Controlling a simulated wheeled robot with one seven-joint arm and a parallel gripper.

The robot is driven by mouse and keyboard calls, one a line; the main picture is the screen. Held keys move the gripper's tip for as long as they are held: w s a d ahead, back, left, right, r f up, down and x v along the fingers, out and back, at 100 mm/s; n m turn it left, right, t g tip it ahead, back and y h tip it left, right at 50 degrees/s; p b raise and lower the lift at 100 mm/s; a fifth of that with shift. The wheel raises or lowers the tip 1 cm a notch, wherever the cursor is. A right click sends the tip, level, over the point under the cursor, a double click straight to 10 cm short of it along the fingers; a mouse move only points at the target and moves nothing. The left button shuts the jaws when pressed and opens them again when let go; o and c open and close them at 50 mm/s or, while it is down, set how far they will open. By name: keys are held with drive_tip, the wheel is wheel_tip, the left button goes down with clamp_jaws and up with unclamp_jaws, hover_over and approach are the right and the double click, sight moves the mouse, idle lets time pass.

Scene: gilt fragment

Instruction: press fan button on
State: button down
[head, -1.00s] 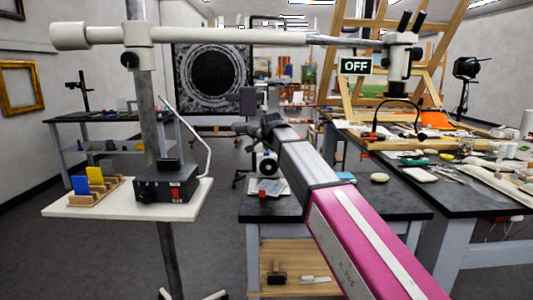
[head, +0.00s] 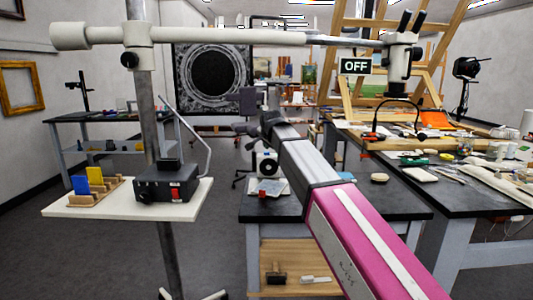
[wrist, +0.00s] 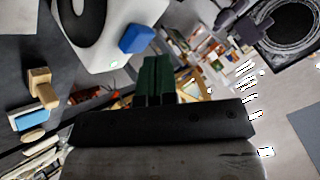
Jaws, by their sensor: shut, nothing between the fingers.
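A white fan (head: 265,164) with a dark round opening stands on the dark bench, partly hidden behind my arm in the head view. My gripper (wrist: 154,62) shows as dark green fingers, shut and empty. Its tips appear just below and right of the blue button; I cannot tell whether they touch it. In the head view the gripper end is dark and hard to make out. A sign (head: 355,66) reads OFF.
The dark bench (head: 400,205) holds small loose items near the fan. A cluttered table stands at right. At left, a white shelf (head: 90,208) on a pole bears a black box (head: 165,182). A long white boom (head: 230,36) crosses overhead. Floor is clear at left.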

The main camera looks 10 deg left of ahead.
sight(268, 152)
drive_tip(key=shift+r, duration=0.15)
drive_tip(key=shift+r, duration=2.9)
